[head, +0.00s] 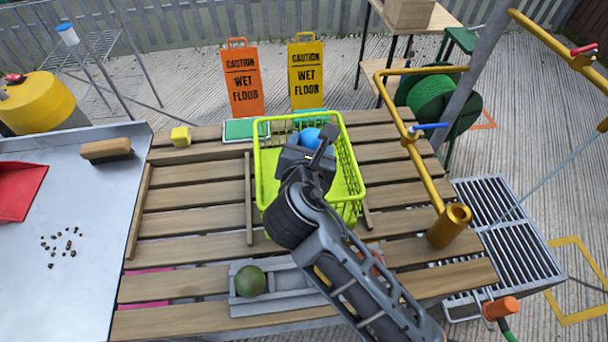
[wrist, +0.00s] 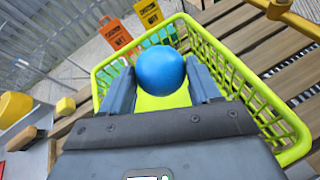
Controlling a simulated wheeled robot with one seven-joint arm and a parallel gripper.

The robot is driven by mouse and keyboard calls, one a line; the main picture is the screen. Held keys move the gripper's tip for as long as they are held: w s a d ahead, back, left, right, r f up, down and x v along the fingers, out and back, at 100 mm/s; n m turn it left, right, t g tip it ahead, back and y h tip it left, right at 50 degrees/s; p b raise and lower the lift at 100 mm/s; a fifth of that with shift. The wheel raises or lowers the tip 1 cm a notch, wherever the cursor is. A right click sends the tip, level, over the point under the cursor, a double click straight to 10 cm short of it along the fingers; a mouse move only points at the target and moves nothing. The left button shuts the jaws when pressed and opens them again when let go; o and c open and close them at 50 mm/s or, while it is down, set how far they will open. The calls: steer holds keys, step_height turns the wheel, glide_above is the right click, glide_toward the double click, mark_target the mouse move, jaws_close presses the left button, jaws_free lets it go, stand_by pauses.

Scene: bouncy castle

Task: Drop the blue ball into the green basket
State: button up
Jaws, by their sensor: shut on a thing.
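The blue ball (wrist: 160,70) is between the two fingers of my gripper (wrist: 162,88), which is shut on it. In the head view the ball (head: 309,137) shows partly behind the gripper (head: 312,150). The green basket (head: 268,190) is a yellow-green open basket with mesh walls on the slatted wooden table. In the head view the gripper and ball overlap the basket's opening. In the wrist view the basket's rim (wrist: 245,72) surrounds the ball and fingers on the far and right sides. The ball's exact height relative to the rim is hard to tell.
A grey tray (head: 240,304) with a dark green ball (head: 250,281) lies at the table's front. A yellow cube (head: 181,136) and a brush (head: 106,150) are to the left. A yellow pipe (head: 416,150) rises at the right.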

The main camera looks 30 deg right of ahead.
steer(key=shift+f+b, duration=0.4)
steer(key=shift+f, duration=0.2)
steer(key=shift+r, duration=0.1)
steer(key=o, duration=1.1)
steer(key=v, duration=0.8)
